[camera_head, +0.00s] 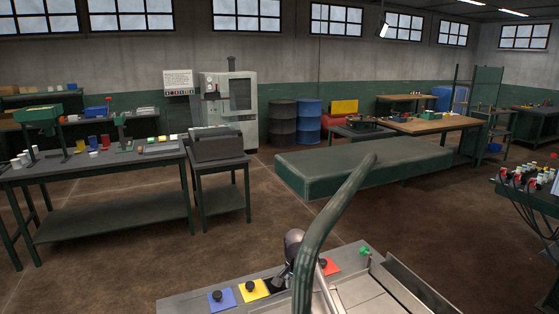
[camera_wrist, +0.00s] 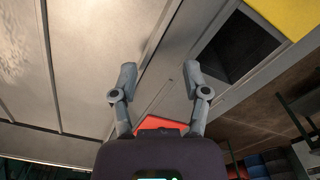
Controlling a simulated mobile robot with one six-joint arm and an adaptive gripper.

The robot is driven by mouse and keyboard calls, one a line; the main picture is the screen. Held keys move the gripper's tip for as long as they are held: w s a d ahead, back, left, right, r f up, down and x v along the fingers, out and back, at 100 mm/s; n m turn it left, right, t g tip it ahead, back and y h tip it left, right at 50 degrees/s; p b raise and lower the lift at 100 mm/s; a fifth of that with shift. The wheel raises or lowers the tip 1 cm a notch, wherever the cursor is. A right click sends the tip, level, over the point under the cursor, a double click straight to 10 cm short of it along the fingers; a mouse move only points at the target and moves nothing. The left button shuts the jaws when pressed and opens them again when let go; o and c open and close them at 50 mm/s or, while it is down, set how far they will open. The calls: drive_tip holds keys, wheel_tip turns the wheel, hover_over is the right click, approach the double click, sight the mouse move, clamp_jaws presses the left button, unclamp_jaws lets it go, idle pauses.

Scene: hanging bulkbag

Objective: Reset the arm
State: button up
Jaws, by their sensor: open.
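My gripper (camera_wrist: 158,84) shows in the wrist view with its two grey fingers spread apart and nothing between them. Beyond the fingers are pale grey panels (camera_wrist: 85,60), and a red patch (camera_wrist: 158,123) shows low between them. In the head view, part of my arm rises at the bottom centre, partly hidden behind a thick dark green curved tube (camera_head: 332,210). The fingers cannot be made out there. No bulk bag can be made out in either view.
A workbench (camera_head: 110,215) stands left, a low green platform (camera_head: 365,162) behind. Open brown floor lies between.

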drive_tip(key=s+d+n, duration=0.2)
drive_tip(key=s+d, duration=0.1)
drive_tip(key=s, duration=0.3)
drive_tip(key=s+d+n, duration=0.2)
drive_tip(key=s+d, duration=0.2)
drive_tip(key=s, duration=0.2)
drive_tip(key=s+d+n, duration=0.3)
drive_tip(key=s, duration=0.4)
drive_tip(key=shift+d+f+b, duration=0.25)
drive_tip(key=shift+d+b, duration=0.05)
drive_tip(key=shift+s+d+n, duration=0.1)
drive_tip(key=shift+s+n, duration=0.2)
